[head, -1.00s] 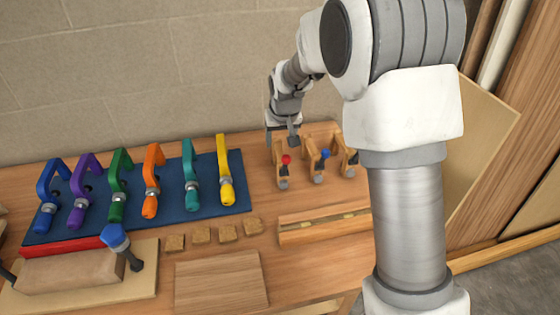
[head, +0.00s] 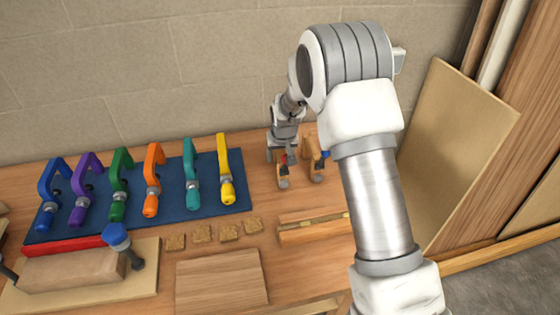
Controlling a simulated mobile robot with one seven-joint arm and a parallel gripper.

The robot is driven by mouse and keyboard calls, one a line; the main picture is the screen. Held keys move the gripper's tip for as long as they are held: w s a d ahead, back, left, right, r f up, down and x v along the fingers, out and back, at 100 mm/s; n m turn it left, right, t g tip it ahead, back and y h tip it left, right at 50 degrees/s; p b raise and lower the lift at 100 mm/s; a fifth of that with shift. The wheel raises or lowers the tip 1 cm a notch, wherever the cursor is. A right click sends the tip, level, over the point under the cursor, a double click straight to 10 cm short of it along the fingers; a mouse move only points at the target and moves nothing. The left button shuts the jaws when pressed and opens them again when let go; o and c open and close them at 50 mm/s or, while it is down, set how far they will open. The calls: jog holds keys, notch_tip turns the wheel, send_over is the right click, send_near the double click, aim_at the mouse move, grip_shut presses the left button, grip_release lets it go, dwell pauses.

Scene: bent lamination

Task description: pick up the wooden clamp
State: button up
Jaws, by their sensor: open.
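Wooden clamps stand on the bench at the back right. My arm hides the area where a third wooden clamp was seen earlier.
A blue mat (head: 240,190) with several coloured clamps lies to the left. A long wooden piece (head: 310,229), several small wood blocks (head: 228,233) and a flat board (head: 220,282) lie in front. A panel (head: 455,150) leans at the right.

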grip_shut()
jog(key=shift+r, duration=0.1)
dwell(0.3)
notch_tip(320, 180, up, 16)
jog(key=p, duration=0.3)
jog(key=shift+p, duration=0.3)
